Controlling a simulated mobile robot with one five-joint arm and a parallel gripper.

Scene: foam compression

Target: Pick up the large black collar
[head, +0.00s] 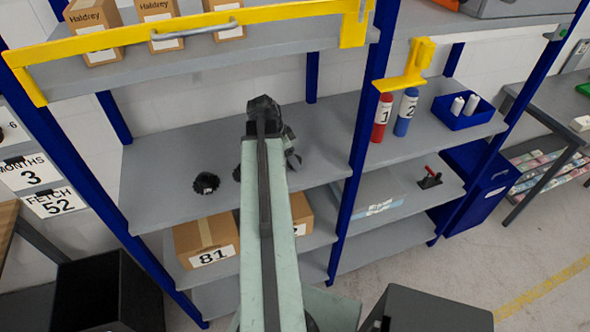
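A black ring-shaped collar (206,183) lies on the left part of the grey middle shelf (160,165). A second dark object (237,174) shows only as a sliver at the left edge of my arm; the rest of it is hidden. I cannot tell from this view which is the large collar. My arm rises from the bottom centre over the shelf. Dark parts at its far end, seemingly my gripper (292,150), show just right of the arm link, to the right of the black collar and apart from it. The fingers cannot be made out.
Above is a shelf with a yellow bar (130,40) and cardboard boxes. Below is a box marked 81 (206,241). A blue post (352,150) separates the right bay, holding red (381,117) and blue (405,112) cylinders and a blue bin (462,112). The shelf's left part is mostly clear.

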